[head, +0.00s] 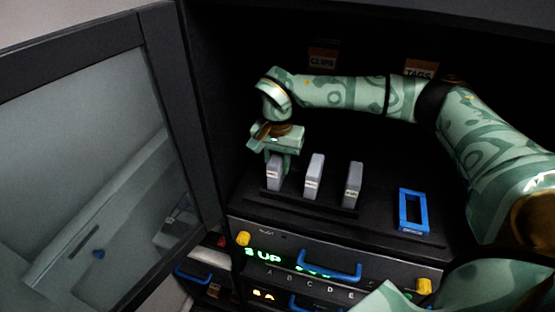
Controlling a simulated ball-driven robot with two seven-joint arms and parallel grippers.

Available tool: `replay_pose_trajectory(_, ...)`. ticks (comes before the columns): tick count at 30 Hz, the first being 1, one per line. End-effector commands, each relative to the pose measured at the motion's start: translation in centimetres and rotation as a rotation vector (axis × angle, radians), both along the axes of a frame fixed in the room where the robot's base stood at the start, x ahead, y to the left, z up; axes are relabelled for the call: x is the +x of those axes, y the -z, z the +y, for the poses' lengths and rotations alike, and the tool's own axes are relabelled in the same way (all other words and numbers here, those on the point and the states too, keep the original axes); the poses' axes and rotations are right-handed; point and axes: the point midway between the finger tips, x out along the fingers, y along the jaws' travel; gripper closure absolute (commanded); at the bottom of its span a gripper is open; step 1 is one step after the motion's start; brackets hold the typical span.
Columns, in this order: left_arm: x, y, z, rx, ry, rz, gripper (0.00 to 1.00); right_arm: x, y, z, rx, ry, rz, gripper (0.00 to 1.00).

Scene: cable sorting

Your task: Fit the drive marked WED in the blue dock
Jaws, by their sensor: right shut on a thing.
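Three grey drives with small white labels stand upright in a row in a dark rack inside the cabinet: the left drive (274,177), the middle drive (313,178) and the right drive (353,185). The labels are too small to read, so I cannot tell which is marked WED. My right gripper (280,159) reaches down from above and is shut on the left drive, which is still at its place in the rack. The blue dock (427,213), an upright-looking blue frame with an open middle, stands to the right of the rack. My left gripper is out of view.
An open glass-paned door (85,160) is on the left. A front panel (245,255) with a blue handle (330,267), green display and yellow corner pieces lies below the shelf. Orange tags marked CLIPS (323,58) and TAGS (421,68) are at the back.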

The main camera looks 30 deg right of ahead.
Motion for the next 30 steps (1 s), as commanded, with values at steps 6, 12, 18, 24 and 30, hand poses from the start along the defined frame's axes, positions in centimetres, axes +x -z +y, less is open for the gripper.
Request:
replay_pose_trajectory(6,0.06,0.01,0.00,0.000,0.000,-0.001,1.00,0.02,0.05,0.01,0.001,0.000,-0.001,1.00)
replay_pose_trajectory(12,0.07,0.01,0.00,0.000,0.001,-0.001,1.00,0.03,0.05,0.00,0.001,0.000,-0.001,0.47)
replay_pose_trajectory(18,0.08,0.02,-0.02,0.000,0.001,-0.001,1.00,0.00,0.10,-0.01,0.000,0.000,0.000,0.42)
replay_pose_trajectory(24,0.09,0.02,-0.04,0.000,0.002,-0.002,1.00,0.00,0.10,-0.01,0.000,0.000,0.000,0.26)
replay_pose_trajectory(30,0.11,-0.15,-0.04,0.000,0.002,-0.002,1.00,0.01,-0.08,-0.02,0.000,0.000,0.000,0.26)
